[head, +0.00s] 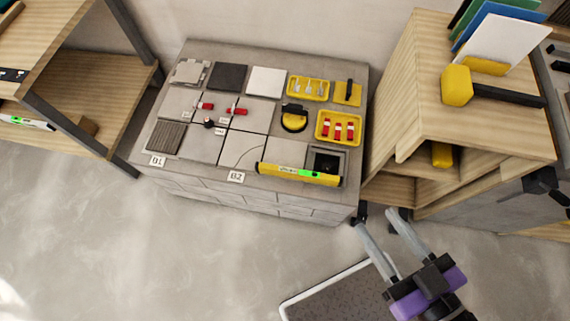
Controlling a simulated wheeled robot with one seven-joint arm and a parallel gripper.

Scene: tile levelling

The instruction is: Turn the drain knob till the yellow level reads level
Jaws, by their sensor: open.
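The yellow level (272,170) lies along the front right edge of the grey block-built bench (250,201). It spans the front of a tile and of a dark square recess (326,160), which looks like the drain. A bright green patch shows on the level, but its reading is too small to make out. I cannot clearly pick out the drain knob; the inside of the recess is dark. My gripper (377,218) is open and empty, right of and in front of the bench, apart from the level and the recess.
A wooden shelf unit (425,110) with a yellow-headed mallet (457,86) stands close on the right. Floor in front is clear except a speckled panel (335,300).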

